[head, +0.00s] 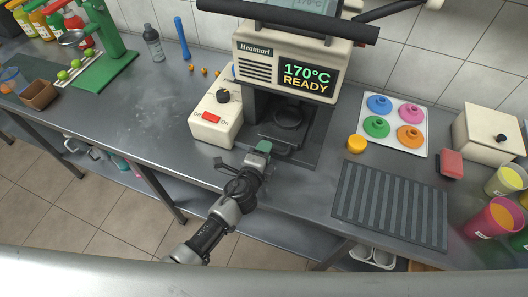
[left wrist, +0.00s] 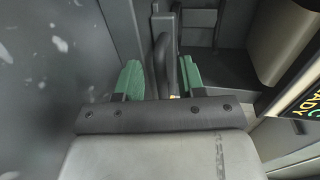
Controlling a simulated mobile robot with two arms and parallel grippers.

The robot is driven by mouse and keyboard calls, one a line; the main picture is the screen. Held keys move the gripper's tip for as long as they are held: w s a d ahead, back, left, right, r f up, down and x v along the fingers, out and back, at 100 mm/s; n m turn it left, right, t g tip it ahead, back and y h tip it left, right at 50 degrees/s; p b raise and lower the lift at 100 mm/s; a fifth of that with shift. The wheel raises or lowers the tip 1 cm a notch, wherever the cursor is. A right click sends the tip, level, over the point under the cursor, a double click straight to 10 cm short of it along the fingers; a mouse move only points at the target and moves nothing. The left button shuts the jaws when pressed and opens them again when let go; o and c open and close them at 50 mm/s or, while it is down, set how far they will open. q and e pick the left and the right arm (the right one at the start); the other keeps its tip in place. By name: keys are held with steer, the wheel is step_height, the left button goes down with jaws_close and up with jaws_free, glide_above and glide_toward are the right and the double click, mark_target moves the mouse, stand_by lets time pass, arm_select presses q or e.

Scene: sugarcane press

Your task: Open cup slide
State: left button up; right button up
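The cup sealing machine (head: 265,60) stands at the back of the counter, its display reading 170°C READY. Its cup slide, with a round dark cup ring (head: 288,117), sits low in the machine's bay. The slide's dark handle (head: 281,151) is at the front and also shows in the left wrist view (left wrist: 161,62). My left gripper (head: 262,149) is at this handle. In the left wrist view its green fingertips (left wrist: 160,76) are apart, one on each side of the handle bar, with gaps visible. My right gripper is not in view.
A cream switch box (head: 214,118) with a red switch stands left of the slide. The counter at left (head: 130,125) is mostly clear.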

arm_select(q)
steer(key=shift+c, duration=0.3)
jaws_close()
steer(key=shift+s+f, duration=0.1)
steer(key=shift+s, duration=0.05)
